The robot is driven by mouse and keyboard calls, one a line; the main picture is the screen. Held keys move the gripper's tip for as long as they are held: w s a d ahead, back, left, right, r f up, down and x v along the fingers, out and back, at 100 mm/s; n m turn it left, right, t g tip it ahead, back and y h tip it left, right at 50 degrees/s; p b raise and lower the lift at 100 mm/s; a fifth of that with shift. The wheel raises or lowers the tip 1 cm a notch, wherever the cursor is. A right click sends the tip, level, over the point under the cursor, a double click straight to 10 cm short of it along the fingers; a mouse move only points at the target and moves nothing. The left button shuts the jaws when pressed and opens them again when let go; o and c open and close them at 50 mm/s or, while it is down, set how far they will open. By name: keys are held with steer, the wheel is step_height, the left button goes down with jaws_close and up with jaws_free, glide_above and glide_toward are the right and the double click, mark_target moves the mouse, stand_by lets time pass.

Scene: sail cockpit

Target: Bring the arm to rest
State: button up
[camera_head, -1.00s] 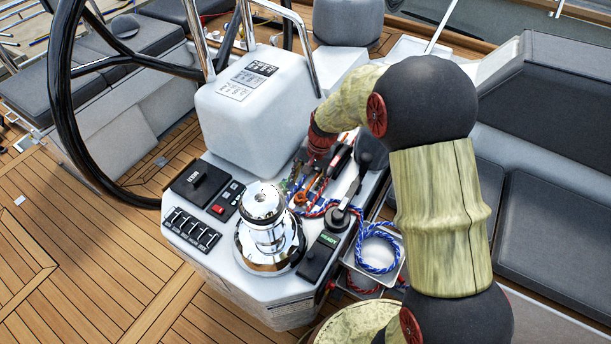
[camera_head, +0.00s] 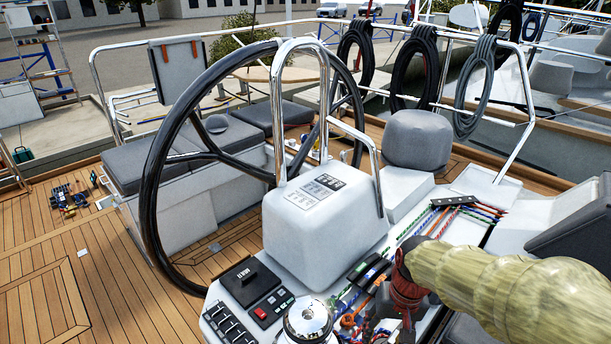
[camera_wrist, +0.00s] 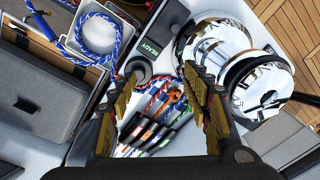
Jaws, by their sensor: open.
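My gripper (camera_wrist: 158,84) is open in the wrist view. Its two fingers are apart and nothing is held between them. Below the gap lie several coloured ropes and the row of dark clutch levers (camera_wrist: 150,130) on the white console. In the head view my arm reaches in from the right edge, its red wrist above the console's ropes (camera_head: 425,222); the fingertips are mostly hidden at the bottom there. Whether the fingers touch anything below cannot be told.
A chrome winch (camera_head: 308,322) stands close by; it also shows in the wrist view (camera_wrist: 218,50). A black steering wheel (camera_head: 150,190) and white pedestal (camera_head: 325,230) stand left of my arm. A blue rope coil (camera_wrist: 97,38) sits in a tray. Open teak deck (camera_head: 110,250) lies left.

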steer(key=s+r+t, duration=0.2)
steer(key=s+r, duration=0.3)
steer(key=r, duration=0.2)
steer(key=s+d+r+n+t, duration=0.1)
steer(key=s+r+t, duration=0.2)
steer(key=s+r, duration=0.2)
step_height(320, 180, up, 3)
steer(key=shift+s+f+h, duration=0.15)
steer(key=shift+f+h, duration=0.05)
steer(key=shift+h, duration=0.1)
steer(key=shift+c, duration=0.7)
